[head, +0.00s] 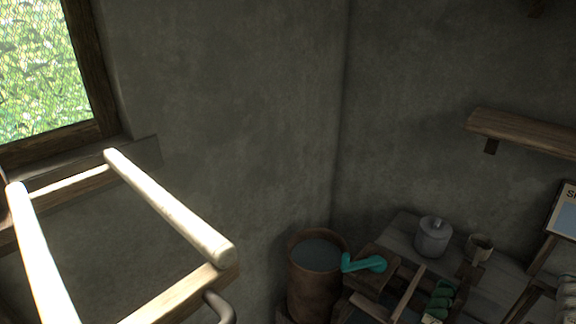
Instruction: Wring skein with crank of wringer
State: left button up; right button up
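The lower part of this area is cut off by the picture's edge. Neither of my grippers is in view.
A wooden frame with pale bars (170,205) fills the lower left. A brown barrel (308,285) of dark liquid stands left of the crank. A lidded grey pot (432,240) and a cup (480,248) stand behind. A shelf (525,132) juts from the right wall.

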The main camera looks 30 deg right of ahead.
aim_at(377, 264)
jog(key=k+z, duration=0.15)
jog(key=z, duration=0.25)
jog(key=k+z, duration=0.15)
jog(key=z, duration=0.2)
jog(key=k+l+z, duration=0.15)
jog(key=z, duration=0.25)
